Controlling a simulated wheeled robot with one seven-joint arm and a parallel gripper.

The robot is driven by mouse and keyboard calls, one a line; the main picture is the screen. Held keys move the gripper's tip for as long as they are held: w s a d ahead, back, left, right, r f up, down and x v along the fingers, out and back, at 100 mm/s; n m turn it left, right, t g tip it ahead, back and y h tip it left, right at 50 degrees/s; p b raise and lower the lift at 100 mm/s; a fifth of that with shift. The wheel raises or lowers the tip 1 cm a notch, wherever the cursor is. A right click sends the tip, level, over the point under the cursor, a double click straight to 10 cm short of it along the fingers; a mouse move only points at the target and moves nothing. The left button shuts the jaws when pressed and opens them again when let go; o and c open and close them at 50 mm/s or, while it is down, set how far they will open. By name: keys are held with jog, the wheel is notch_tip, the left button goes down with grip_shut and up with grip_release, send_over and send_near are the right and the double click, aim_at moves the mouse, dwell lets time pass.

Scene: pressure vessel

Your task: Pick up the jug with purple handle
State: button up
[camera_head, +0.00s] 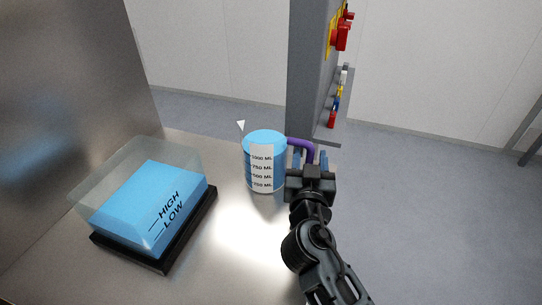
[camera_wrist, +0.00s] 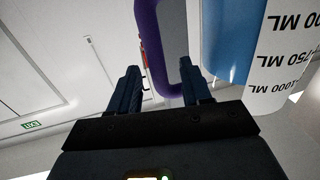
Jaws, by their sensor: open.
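The jug (camera_head: 265,165) stands upright on the metal table, holding blue liquid, with a white volume scale on its side. Its purple handle (camera_head: 302,144) is on its right side, facing my gripper. In the wrist view the jug (camera_wrist: 275,55) is at the upper right and the handle (camera_wrist: 150,45) runs down between my fingers. My gripper (camera_wrist: 162,82) is open, with one finger on each side of the handle's lower part; I cannot tell whether either touches it. In the head view my gripper (camera_head: 311,160) is at the handle, partly hiding it.
A clear tank (camera_head: 128,152) with blue liquid and HIGH and LOW marks sits on a black base (camera_head: 185,240) at the left of the table (camera_head: 232,245). A grey column (camera_head: 312,65) with red fittings (camera_head: 341,38) rises behind the jug. Open floor lies to the right.

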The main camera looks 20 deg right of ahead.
jog(key=shift+x, duration=0.85)
jog(key=shift+s, duration=0.1)
jog(key=shift+c, duration=0.2)
grip_shut()
